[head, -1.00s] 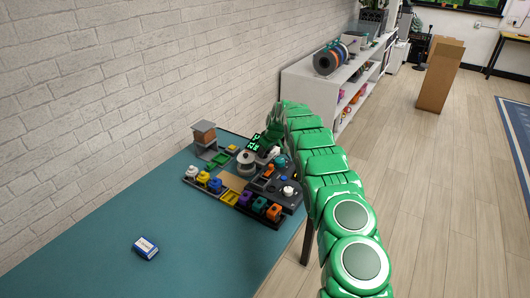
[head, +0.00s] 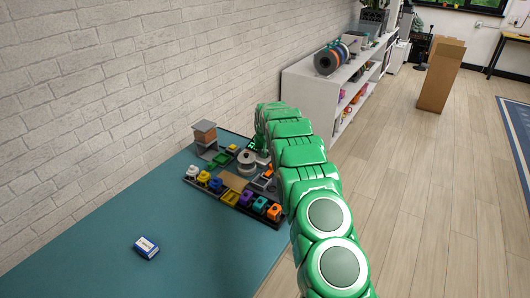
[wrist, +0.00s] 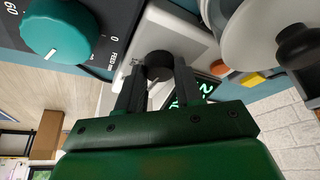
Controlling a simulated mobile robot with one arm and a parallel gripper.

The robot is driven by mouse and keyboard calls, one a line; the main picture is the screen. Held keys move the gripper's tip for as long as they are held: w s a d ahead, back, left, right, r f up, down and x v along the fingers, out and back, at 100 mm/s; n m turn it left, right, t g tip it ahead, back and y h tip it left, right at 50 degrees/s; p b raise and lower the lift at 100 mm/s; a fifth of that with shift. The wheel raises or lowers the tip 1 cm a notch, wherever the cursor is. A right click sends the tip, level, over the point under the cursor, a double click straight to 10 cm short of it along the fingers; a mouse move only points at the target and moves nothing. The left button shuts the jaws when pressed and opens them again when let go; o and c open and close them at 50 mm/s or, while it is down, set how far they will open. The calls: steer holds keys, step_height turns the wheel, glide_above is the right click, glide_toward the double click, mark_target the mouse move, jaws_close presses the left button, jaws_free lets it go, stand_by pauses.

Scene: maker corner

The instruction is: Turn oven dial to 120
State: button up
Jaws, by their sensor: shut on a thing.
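In the wrist view, a round black dial (wrist: 159,65) stands on a white housing (wrist: 152,35). I take it to be the oven dial. My gripper (wrist: 158,75) is shut on it, one dark finger on each side. A green lit display (wrist: 204,91) beside the dial is partly covered by the right finger, so its full number cannot be read. In the head view, my green arm hides the dial and most of the display.
A teal knob (wrist: 57,32) with a printed scale is close on the left in the wrist view. A round grey part with a black knob (wrist: 297,45) is on the right. Coloured blocks (head: 215,185) line the board. The blue table (head: 110,240) is mostly clear, with one small box (head: 146,247).

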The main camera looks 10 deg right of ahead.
steer(key=shift+m, duration=0.3)
stand_by(0.4)
steer(key=o, duration=1)
steer(key=shift+r, duration=0.1)
steer(key=v, duration=0.7)
steer(key=shift+r, duration=0.3)
steer(key=shift+s+a, duration=0.1)
steer(key=shift+s, duration=0.1)
